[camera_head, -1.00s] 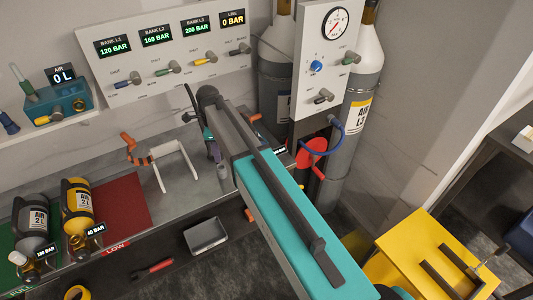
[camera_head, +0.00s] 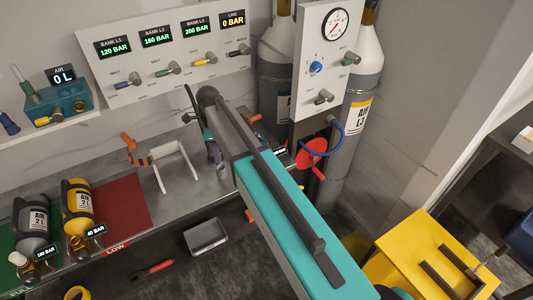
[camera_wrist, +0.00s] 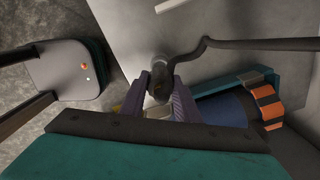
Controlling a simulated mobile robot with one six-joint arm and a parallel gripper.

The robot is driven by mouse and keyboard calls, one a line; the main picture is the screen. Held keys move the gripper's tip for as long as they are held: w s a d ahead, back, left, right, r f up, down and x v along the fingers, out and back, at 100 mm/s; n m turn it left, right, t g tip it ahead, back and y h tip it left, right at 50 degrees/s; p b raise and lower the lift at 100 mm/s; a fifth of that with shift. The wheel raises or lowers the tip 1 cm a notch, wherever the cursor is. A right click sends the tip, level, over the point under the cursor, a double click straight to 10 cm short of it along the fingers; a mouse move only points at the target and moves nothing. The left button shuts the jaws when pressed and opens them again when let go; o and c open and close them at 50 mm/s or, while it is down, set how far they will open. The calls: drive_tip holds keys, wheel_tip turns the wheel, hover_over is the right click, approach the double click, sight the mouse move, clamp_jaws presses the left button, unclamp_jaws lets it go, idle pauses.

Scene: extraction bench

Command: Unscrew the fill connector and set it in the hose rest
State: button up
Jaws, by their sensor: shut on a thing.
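My gripper (camera_wrist: 162,96) shows two purple fingers in the wrist view. They are shut around a dark connector piece (camera_wrist: 159,88), which I take for the fill connector. A black hose (camera_wrist: 188,62) runs from it to the right. A pale grey cylindrical end (camera_wrist: 158,61) shows just beyond the fingertips; I cannot tell whether it is joined to the connector. In the head view my gripper (camera_head: 213,150) is low over the bench, and my arm hides most of the connector. A white frame (camera_head: 175,165) stands left of the gripper; I cannot tell whether it is the hose rest.
A blue cylinder (camera_wrist: 223,110) and an orange ribbed part (camera_wrist: 267,104) lie close right of my fingers. A valve panel (camera_head: 165,58) rises behind the bench, with tall cylinders (camera_head: 358,95) at right. A grey tray (camera_head: 206,236) is below.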

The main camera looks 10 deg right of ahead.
drive_tip(key=shift+f+b, duration=1.05)
drive_tip(key=shift+f, duration=1.25)
idle(1.1)
drive_tip(key=o, duration=1.2)
drive_tip(key=shift+o, duration=0.2)
drive_tip(key=shift+r, duration=0.1)
drive_tip(key=shift+r+b, duration=2.1)
drive_tip(key=shift+r, duration=4.7)
